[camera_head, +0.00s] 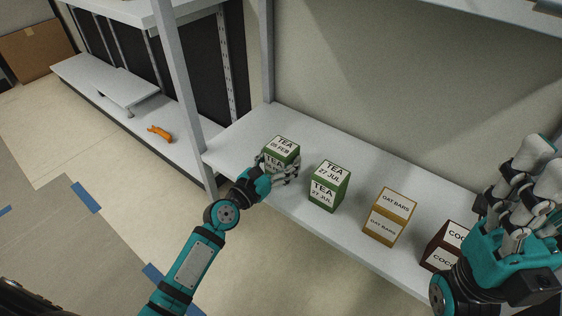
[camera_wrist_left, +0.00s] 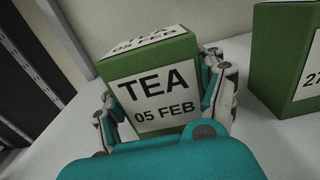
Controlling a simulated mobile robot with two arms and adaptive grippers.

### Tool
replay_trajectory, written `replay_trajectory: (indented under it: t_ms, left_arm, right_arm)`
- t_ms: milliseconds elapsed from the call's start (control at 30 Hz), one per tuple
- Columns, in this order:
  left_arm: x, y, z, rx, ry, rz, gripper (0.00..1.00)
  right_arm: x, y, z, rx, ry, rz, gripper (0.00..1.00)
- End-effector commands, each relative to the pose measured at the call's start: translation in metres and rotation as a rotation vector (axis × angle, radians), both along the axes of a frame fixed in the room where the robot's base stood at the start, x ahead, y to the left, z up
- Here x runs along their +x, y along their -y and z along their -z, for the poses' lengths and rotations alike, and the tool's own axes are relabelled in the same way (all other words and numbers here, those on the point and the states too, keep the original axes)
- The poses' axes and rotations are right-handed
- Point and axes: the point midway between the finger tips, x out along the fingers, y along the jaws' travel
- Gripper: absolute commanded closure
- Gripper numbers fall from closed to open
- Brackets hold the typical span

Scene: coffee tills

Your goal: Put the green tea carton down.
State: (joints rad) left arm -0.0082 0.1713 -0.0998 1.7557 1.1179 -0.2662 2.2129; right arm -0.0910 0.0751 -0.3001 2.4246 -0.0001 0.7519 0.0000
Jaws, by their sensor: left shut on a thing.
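The green tea carton marked TEA 05 FEB (camera_head: 283,146) is at the left part of the white shelf (camera_head: 232,138). My left gripper (camera_head: 279,171) is shut on it, with fingers on both sides. The left wrist view shows this carton (camera_wrist_left: 155,90) between the fingers, its label facing me and slightly tilted in the picture. I cannot tell whether its base touches the shelf. A second green tea carton, marked 27 JUL (camera_head: 328,187), stands to the right, apart from the held one. My right gripper (camera_head: 520,195) is at the right edge; its finger state is unclear.
A yellow oat bars box (camera_head: 389,216) and a brown cocoa box (camera_head: 444,246), partly hidden by my right arm, stand further right on the shelf. A grey upright post (camera_head: 186,95) is left of the shelf. An orange object (camera_head: 160,133) lies on another low shelf.

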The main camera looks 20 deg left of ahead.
Motion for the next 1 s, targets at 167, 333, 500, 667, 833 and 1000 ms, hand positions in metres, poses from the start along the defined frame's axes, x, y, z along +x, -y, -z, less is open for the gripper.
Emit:
replay_trajectory:
  t_ms: [167,333,500,667,833,1000]
  left_arm:
    - [0.0,0.0,0.001,0.0,0.001,0.0,0.66]
    - [0.0,0.0,0.002,0.0,0.0,0.0,0.16]
    - [0.0,0.0,0.002,0.0,-0.001,0.0,0.04]
    - [0.0,0.0,0.002,0.0,-0.001,0.0,0.04]
    - [-0.007,-0.003,0.0,0.002,-0.002,0.0,0.04]
    - [-0.038,-0.014,0.001,0.005,-0.005,0.001,0.04]
  right_arm:
    - [0.0,0.0,0.001,-0.001,0.001,0.0,0.45]
    - [0.0,0.0,-0.001,-0.001,0.004,0.001,0.45]
    - [0.0,0.0,-0.001,-0.001,0.004,0.0,0.45]
    - [0.0,0.0,-0.001,-0.001,0.004,0.0,0.45]
    - [-0.001,0.0,-0.003,0.002,0.005,0.0,0.45]
    - [-0.002,0.001,-0.001,0.007,-0.006,-0.001,0.45]
